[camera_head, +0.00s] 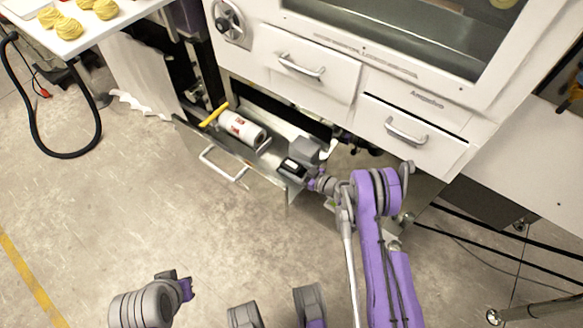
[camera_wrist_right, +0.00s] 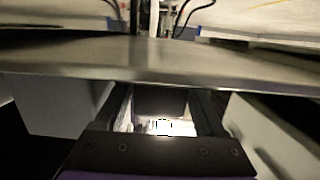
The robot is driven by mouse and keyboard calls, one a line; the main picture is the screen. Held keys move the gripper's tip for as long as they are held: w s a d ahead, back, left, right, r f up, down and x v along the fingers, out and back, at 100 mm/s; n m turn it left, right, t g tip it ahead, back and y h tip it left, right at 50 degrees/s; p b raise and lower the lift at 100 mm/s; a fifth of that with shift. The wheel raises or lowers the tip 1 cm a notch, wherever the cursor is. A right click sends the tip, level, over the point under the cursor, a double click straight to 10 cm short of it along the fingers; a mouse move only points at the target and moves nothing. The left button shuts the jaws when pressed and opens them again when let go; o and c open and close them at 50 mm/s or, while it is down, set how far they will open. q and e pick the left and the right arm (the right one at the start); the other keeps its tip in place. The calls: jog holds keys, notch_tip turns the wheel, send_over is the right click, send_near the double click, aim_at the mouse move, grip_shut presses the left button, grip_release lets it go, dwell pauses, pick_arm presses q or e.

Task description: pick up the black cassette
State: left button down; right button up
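The black cassette (camera_head: 292,166) lies in the right end of the open drawer (camera_head: 222,165), with a pale patch on its top. My right gripper (camera_head: 305,172) reaches over the drawer's end, close beside the cassette and partly hidden by its own wrist. In the right wrist view its two fingers (camera_wrist_right: 162,112) stand apart. A dark block (camera_wrist_right: 160,100), apparently the cassette, shows between them with a bright patch in front of it. I see no clear grip on it. My left gripper (camera_head: 181,286) is at the lower left, away from the drawer; its fingers are not clear.
A white cylinder (camera_head: 242,129) with a yellow handle lies in the drawer's left part. A grey block (camera_head: 304,149) is just behind the cassette. Closed drawers (camera_head: 308,66) and a white cabinet stand above. A table (camera_head: 103,22) with yellow noodle nests is upper left.

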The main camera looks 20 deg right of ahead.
grip_shut()
